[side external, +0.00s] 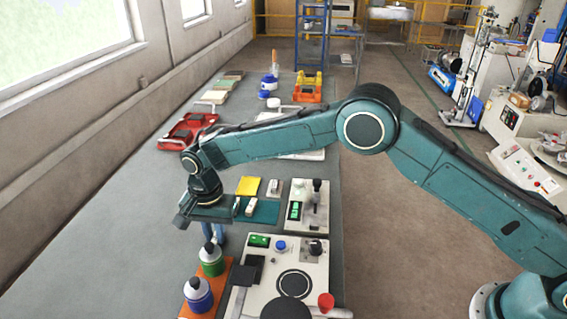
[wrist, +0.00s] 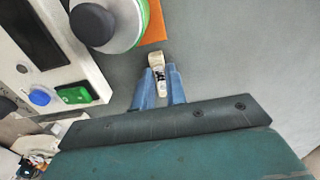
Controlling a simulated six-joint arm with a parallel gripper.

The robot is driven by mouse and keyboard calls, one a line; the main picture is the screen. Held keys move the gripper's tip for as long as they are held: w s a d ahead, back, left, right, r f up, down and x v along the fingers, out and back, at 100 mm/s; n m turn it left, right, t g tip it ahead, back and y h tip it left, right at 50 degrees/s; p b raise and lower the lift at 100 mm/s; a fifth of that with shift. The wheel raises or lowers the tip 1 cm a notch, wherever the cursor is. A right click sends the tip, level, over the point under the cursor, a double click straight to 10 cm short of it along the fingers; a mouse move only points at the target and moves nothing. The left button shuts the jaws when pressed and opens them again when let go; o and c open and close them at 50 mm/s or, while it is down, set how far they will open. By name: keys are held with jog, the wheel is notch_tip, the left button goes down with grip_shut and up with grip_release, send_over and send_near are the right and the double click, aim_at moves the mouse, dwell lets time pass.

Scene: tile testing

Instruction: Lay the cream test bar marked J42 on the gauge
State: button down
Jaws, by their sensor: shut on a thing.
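My gripper (wrist: 160,88) has blue fingers, shut on a cream bar (wrist: 156,60) in the wrist view. The bar bears dark marks that I cannot read clearly. In the side view my gripper (side external: 213,232) hangs over the grey bench, left of the teal mat and behind the bottles; the held bar cannot be made out there. Other small cream bars (side external: 250,208) lie on the teal mat (side external: 268,212). A pale instrument (side external: 308,214) with a green display and an upright stand, perhaps the gauge, stands right of the mat.
A larger pale machine (side external: 262,268) with a round plate stands at the front. Two bottles, one green-banded (side external: 211,262) and one blue (side external: 198,294), stand on an orange mat (side external: 222,290). A yellow pad (side external: 248,186) lies behind the teal mat. The bench's left side is clear.

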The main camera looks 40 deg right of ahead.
notch_tip(320, 180, up, 20)
dwell(0.7)
dwell(0.6)
jog(key=r+m, duration=0.2)
jog(key=m, duration=3.4)
send_over(315, 213)
jog(key=shift+f, duration=0.2)
jog(key=shift+f, duration=0.1)
notch_tip(315, 213, down, 20)
jog(key=shift+r, duration=0.1)
